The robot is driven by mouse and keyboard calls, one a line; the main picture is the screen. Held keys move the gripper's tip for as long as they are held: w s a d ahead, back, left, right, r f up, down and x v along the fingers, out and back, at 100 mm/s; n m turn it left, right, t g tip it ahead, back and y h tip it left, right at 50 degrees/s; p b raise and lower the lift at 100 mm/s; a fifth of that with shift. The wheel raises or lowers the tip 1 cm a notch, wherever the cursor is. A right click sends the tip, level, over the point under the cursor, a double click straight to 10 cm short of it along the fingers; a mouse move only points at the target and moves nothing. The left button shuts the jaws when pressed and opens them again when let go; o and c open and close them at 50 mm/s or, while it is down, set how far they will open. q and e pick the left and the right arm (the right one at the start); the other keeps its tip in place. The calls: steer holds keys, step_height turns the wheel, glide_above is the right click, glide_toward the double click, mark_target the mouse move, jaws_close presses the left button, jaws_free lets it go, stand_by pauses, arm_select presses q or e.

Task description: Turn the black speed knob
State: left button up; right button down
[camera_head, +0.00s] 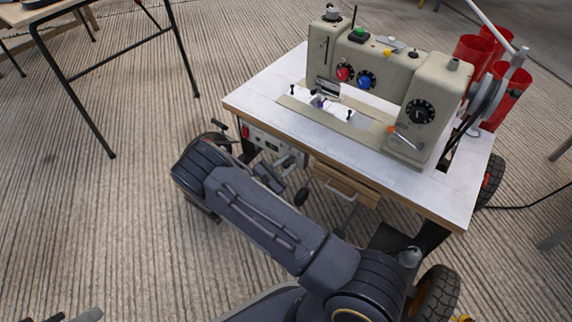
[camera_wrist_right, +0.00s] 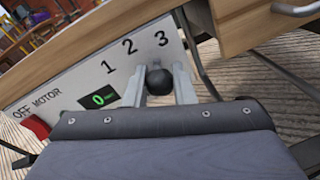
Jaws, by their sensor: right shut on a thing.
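The black speed knob (camera_wrist_right: 159,82) is a round ball on the white motor panel (camera_wrist_right: 68,98), below the numbers 1, 2 and 3. It sits below and between the 2 and the 3. My right gripper (camera_wrist_right: 160,80) is shut on the knob, with one grey finger on each side of it. In the head view my right gripper (camera_head: 291,160) is at the panel (camera_head: 262,143) under the table's front edge, and the knob is hard to make out there. Tips of my left gripper (camera_head: 76,315) show apart at the bottom left, empty and mostly cut off.
The sewing machine (camera_head: 390,75) stands on the white tabletop (camera_head: 250,97) above the panel. A red switch (camera_wrist_right: 37,127) and a green display (camera_wrist_right: 99,97) are left of the knob. A wooden drawer (camera_head: 345,184) is close on the right. Open floor lies to the left.

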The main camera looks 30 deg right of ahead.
steer(key=shift+s, duration=0.1)
steer(key=c, duration=1.3)
jaws_free()
steer(key=shift+o, duration=0.2)
steer(key=p+v, duration=0.2)
steer(key=v, duration=0.5)
steer(key=shift+a, duration=0.4)
steer(key=shift+s, duration=0.15)
